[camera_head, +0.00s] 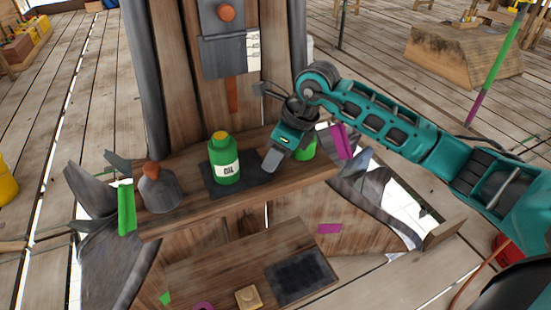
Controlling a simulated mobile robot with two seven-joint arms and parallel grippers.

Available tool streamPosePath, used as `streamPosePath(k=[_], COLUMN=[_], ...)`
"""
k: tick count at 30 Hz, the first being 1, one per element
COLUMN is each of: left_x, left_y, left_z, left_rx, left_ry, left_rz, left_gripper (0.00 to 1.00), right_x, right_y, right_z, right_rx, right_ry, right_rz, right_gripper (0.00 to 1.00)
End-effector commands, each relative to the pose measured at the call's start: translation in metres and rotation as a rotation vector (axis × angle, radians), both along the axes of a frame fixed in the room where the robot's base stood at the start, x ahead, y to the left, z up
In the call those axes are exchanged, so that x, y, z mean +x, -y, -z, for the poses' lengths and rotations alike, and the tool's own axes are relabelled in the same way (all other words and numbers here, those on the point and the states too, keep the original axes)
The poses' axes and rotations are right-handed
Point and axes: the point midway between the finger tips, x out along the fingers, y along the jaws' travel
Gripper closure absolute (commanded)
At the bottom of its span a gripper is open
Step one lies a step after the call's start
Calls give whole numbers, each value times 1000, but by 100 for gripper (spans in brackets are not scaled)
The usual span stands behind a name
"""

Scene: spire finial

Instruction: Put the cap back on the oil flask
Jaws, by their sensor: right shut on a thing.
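The oil flask (226,172) is a green bottle with a white label reading OIL. It stands upright on a dark mat (250,184) on the wooden ledge. Its top is yellow, and I cannot tell whether that is a cap or the bare neck. My right gripper (271,160) points down over the ledge just right of the flask, apart from it. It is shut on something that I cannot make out. A green rounded thing (306,149) shows partly behind the gripper, and I cannot tell what it is. My left gripper is not in view.
A grey flask with an orange-brown top (160,188) stands left of the oil flask. A grey box (228,55) is fixed to the post behind. Grey stone carvings flank the ledge. Below is a wooden step with a dark pad (300,276) and a small tan block (248,297).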

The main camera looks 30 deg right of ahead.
Motion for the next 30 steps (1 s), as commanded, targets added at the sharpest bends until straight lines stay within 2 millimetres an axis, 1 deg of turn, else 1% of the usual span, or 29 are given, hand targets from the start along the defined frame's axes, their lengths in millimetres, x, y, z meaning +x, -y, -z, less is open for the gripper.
streamPosePath(k=[1,5,12,15,18,21,24,30], left_x=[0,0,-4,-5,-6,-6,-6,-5], left_y=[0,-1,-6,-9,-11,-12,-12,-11], left_z=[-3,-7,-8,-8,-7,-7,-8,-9], left_rx=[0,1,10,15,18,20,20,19], left_ry=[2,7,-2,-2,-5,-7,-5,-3], left_rz=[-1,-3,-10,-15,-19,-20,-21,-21], left_gripper=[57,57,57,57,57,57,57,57], right_x=[1,1,1,1,0,0,0,0], right_y=[1,0,0,0,0,0,0,0], right_z=[-11,-41,-110,-135,-154,-168,-177,-182], right_rx=[-1,0,-1,1,0,0,0,0], right_ry=[4,7,7,6,4,3,0,0], right_rz=[-1,-1,-2,-1,-1,0,-1,-1], right_gripper=[88,88,88,88,88,88,88,88])
